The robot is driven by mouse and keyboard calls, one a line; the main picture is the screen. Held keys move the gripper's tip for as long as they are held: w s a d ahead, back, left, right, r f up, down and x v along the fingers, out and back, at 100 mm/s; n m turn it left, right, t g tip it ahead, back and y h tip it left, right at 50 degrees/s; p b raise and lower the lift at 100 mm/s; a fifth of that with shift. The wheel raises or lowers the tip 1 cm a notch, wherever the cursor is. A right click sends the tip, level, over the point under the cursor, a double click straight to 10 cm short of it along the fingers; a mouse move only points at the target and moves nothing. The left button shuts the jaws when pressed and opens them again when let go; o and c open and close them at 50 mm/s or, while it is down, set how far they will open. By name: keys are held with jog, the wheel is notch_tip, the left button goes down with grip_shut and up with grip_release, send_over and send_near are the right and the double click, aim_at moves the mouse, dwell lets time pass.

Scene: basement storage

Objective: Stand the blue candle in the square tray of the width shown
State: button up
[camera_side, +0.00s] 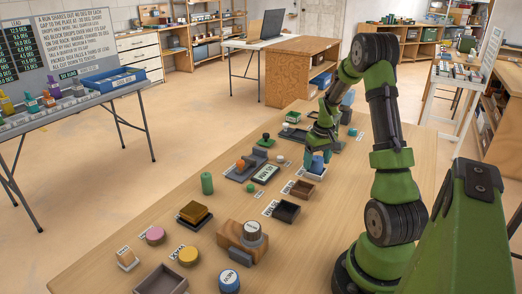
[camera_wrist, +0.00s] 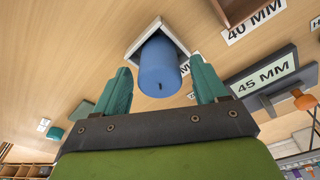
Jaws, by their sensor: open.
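The blue candle (camera_wrist: 158,66) stands upright, wick toward the wrist camera, and its base appears to be inside a pale square tray (camera_wrist: 136,48). In the side view the candle (camera_side: 317,165) also shows over the pale tray (camera_side: 310,177), partly behind my gripper. My gripper (camera_wrist: 162,74) is open, with one teal finger on each side of the candle and visible gaps between. A sign reading 45 MM (camera_wrist: 264,76) stands on a dark holder nearby; it also shows in the side view (camera_side: 265,174). The label beside the candle's tray is mostly hidden; only MM shows.
A brown tray (camera_side: 303,191) with a 40 MM label (camera_wrist: 252,20) and a dark tray (camera_side: 286,211) lie nearer the front.

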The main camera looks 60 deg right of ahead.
aim_at(319, 160)
jog(key=shift+r, duration=0.15)
notch_tip(319, 160, up, 12)
jog(key=s, duration=0.1)
jog(key=w+a+r+t, duration=0.1)
jog(key=w+a+r, duration=0.1)
jog(key=a, duration=0.3)
jog(key=w+a+r, duration=0.2)
jog(key=a+r, duration=0.1)
jog(key=a, duration=0.2)
jog(key=s+a+r+n+t+y, duration=0.1)
jog(key=s+a, duration=0.1)
jog(key=a, duration=0.7)
jog(key=s+a+r+n+t+y, duration=0.1)
jog(key=s+a+t, duration=0.1)
jog(key=a, duration=0.7)
jog(key=s+a+r+t, duration=0.1)
jog(key=s+a+t, duration=0.1)
jog(key=a, duration=0.7)
jog(key=shift+s+a+r+n+y, duration=0.25)
jog(key=shift+a+n+y, duration=0.15)
